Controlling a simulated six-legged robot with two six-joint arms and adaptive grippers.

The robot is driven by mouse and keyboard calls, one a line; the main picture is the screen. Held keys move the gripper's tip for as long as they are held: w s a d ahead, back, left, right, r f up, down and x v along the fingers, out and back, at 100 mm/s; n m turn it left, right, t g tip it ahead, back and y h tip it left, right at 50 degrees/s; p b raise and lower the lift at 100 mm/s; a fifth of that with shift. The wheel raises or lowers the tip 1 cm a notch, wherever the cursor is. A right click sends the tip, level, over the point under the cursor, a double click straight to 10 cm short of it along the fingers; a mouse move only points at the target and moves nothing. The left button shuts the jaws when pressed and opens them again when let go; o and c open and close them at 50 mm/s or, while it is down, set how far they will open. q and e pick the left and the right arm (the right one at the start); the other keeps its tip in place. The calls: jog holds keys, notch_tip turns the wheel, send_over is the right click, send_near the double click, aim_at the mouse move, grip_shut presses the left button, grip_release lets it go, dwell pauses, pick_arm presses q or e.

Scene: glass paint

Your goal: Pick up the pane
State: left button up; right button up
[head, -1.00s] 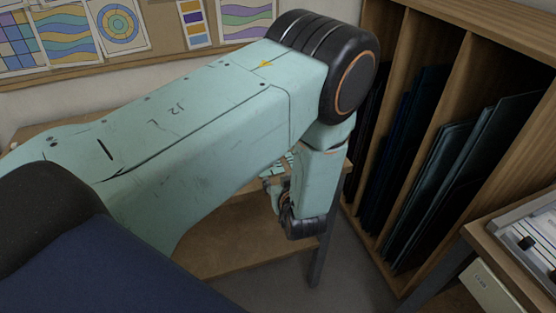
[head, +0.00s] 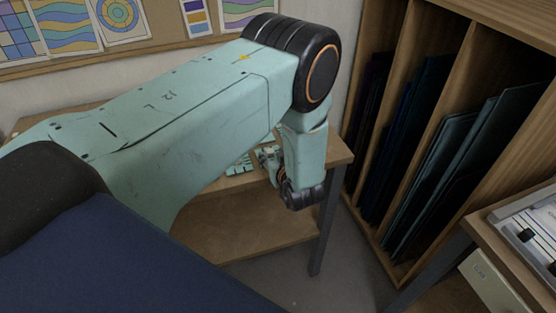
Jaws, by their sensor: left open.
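Several dark sheets that look like glass panes stand on edge in the slots of a wooden rack at the right. Teal-edged panes (head: 440,170) lean in the right slot, and dark blue panes (head: 405,130) stand in a slot to the left. I cannot tell which one is the task's pane. My left gripper (head: 268,160) is over the wooden table, left of the rack and apart from the panes. It is partly hidden by my wrist; it is open, and I see nothing held in it. My right gripper is out of view.
The wooden table (head: 335,150) has a lower shelf (head: 235,228) and a grey leg. The wooden rack (head: 395,40) has upright dividers. A bench with a light tray (head: 525,235) stands at the lower right. Bare floor shows between table and rack.

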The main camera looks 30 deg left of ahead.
aim_at(270, 154)
pick_arm(q)
jog(key=shift+x, duration=1.2)
grip_shut()
